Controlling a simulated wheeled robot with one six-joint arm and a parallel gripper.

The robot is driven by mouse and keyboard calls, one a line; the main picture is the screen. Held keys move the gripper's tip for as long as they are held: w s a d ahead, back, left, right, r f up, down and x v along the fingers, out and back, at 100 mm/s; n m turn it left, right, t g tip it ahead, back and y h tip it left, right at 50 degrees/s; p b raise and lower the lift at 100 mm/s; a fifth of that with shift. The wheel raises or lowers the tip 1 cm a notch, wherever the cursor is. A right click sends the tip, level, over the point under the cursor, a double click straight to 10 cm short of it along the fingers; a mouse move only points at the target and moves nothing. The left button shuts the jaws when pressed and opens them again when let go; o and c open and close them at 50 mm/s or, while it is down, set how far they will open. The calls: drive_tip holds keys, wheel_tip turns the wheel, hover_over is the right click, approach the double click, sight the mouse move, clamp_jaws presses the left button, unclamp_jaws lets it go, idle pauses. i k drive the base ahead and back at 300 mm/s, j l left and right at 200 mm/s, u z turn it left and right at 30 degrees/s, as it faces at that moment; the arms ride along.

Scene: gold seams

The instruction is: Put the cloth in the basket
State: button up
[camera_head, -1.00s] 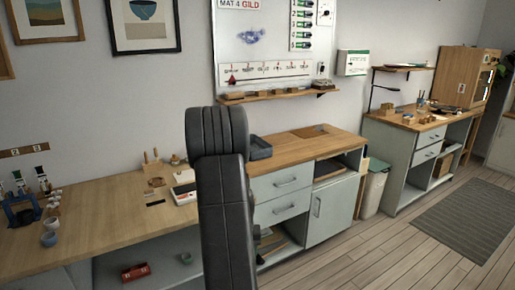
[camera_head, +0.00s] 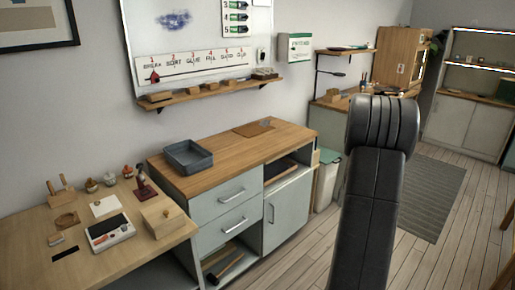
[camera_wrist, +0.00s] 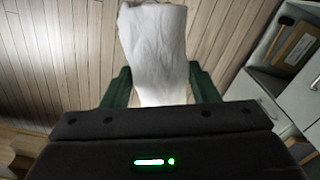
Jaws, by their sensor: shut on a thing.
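My gripper (camera_wrist: 160,90) shows in the wrist view, its two green fingers shut on a white cloth (camera_wrist: 152,40). The cloth stands out beyond the fingertips, over the wooden floor. The head view shows my dark arm at the right but not the fingers or the cloth. I cannot make out a basket for certain in either view.
A blue-grey tray (camera_head: 188,157) sits on the wooden-topped cabinet (camera_head: 222,150). A lower workbench (camera_head: 90,265) at the left holds a scale (camera_head: 109,232) and small tools. A bin (camera_head: 325,180) stands beside the cabinet. Floor around the grey rug (camera_head: 437,195) is clear.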

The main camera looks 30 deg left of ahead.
sight(188, 161)
drive_tip(key=i+l+u, duration=0.15)
drive_tip(key=i, duration=0.35)
drive_tip(key=i+l+u, duration=0.2)
drive_tip(key=i, duration=0.35)
drive_tip(key=i+u, duration=0.1)
drive_tip(key=u, duration=0.3)
drive_tip(key=i+l+u, duration=0.1)
drive_tip(key=u, duration=0.25)
drive_tip(key=i+l+u, duration=0.1)
drive_tip(key=u, duration=0.3)
drive_tip(key=i+l+u, duration=0.1)
drive_tip(key=u, duration=0.25)
drive_tip(key=i+l+u, duration=0.1)
drive_tip(key=u, duration=0.3)
drive_tip(key=l+u, duration=0.35)
drive_tip(key=i+l+u, duration=0.1)
drive_tip(key=l+u, duration=0.15)
drive_tip(key=u, duration=0.15)
drive_tip(key=l+u, duration=0.35)
